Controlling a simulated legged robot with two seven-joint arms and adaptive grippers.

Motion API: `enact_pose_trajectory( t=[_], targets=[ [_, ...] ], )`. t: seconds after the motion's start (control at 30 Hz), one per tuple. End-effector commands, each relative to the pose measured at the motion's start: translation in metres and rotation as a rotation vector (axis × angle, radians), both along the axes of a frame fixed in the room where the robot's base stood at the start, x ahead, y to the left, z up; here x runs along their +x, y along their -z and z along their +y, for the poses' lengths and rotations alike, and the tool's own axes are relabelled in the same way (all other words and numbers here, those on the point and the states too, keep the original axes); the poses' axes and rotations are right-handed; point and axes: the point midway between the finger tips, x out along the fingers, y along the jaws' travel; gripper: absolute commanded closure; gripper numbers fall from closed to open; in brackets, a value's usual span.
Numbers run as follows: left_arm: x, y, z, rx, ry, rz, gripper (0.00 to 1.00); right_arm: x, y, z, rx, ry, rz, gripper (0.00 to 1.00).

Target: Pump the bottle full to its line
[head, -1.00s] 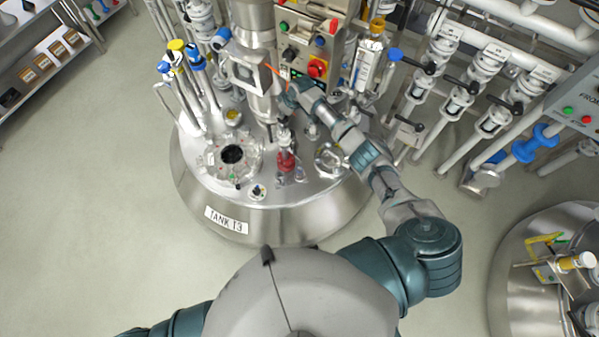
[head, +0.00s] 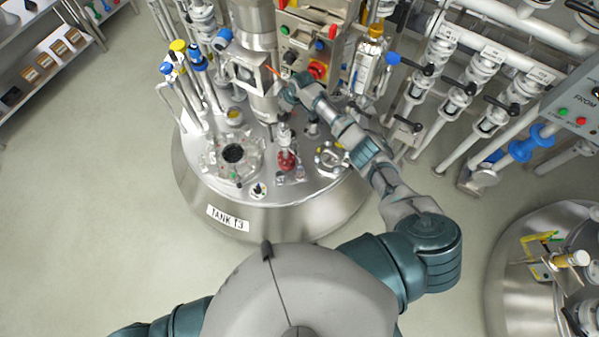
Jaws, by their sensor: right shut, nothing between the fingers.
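A grey and white fitting (head: 284,134), perhaps the pump head, rises right above the bottle. The level and any fill line are too small to read. My right gripper (head: 281,98) is shut and empty, above and behind the bottle, close to the tank's central steel column. Its fingertips are small and partly hidden, and I cannot tell whether they touch the fitting. My left gripper is out of view.
A round port (head: 233,154) sits left of the bottle, and a clear-topped port (head: 331,156) sits right. Blue and yellow-capped pipes (head: 178,62) stand left. A control box (head: 312,45) and a yellow-capped cylinder (head: 372,58) stand behind. Valve pipes (head: 455,100) crowd the right. The left floor is clear.

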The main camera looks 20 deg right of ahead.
Motion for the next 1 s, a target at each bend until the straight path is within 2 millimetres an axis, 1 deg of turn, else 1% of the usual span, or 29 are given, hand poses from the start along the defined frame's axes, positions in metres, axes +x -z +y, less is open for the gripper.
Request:
enact_pose_trajectory(
  t=[0.57,1.0],
  targets=[
    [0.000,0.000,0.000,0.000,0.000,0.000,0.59,0.000,0.000,0.000,0.000,0.000,0.000,1.00],
    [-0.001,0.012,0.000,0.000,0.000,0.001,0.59,0.000,0.016,0.000,0.000,0.001,0.001,1.00]
  ],
)
